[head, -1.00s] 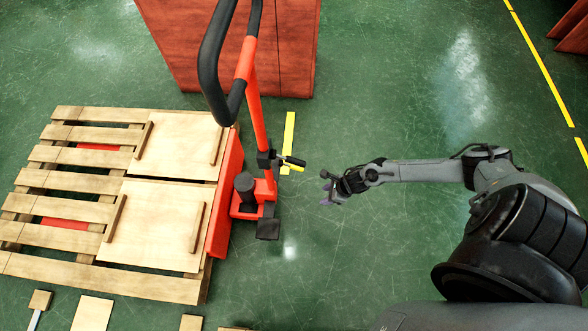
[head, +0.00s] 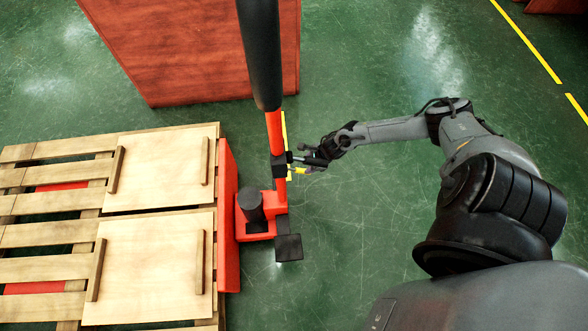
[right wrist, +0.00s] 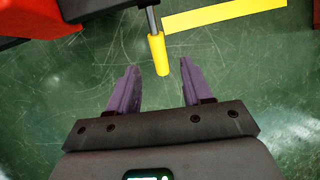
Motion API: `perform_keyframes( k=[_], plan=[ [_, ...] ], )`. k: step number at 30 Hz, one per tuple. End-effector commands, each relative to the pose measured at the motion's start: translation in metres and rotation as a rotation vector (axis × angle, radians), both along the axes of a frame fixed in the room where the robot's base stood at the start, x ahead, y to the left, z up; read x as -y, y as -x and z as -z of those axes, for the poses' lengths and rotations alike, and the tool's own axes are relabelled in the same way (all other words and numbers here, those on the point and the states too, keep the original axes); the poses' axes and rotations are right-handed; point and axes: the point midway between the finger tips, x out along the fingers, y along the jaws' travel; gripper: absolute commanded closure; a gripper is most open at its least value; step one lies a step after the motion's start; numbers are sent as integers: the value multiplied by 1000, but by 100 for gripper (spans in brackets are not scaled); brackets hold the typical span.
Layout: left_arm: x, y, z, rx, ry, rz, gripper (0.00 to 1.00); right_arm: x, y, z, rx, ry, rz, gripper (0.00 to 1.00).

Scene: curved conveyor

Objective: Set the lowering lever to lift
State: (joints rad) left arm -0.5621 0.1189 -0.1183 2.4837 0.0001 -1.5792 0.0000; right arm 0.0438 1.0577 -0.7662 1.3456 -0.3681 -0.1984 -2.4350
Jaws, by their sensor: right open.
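The lowering lever (right wrist: 159,55) is a short metal rod with a yellow grip. It sticks out from the shaft of a red pallet jack (head: 277,135) and also shows in the head view (head: 301,170), partly covered by my gripper. My right gripper (right wrist: 158,67) has purple fingers and is open. In the right wrist view the yellow end reaches between the fingertips, with visible gaps on both sides. In the head view my right gripper (head: 316,160) is just right of the shaft. My left gripper is not in view.
The jack's black handle (head: 260,50) rises toward the camera. A wooden pallet (head: 55,270) with boards lies left of the jack. A red-brown block (head: 190,50) stands behind. A yellow floor strip (right wrist: 225,15) runs beyond the lever. Green floor is clear on the right.

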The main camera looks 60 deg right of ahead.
Motion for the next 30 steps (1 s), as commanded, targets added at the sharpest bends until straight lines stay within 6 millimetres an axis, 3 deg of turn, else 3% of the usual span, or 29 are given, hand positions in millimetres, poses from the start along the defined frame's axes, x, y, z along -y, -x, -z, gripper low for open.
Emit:
perform_keyframes(
  k=[1, 6, 15, 21, 30],
  plan=[
    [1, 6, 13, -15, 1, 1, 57, -2, -3, 11, 1, -3, 1, 50],
    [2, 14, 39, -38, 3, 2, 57, -4, -15, 37, 4, -3, 2, 50],
    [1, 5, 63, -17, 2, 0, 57, -6, -33, 75, 3, -2, 2, 50],
    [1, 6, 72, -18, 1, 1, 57, -7, -39, 87, 2, -1, 1, 50],
    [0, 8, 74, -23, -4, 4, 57, -8, -40, 88, 2, -1, 0, 50]
  ],
)
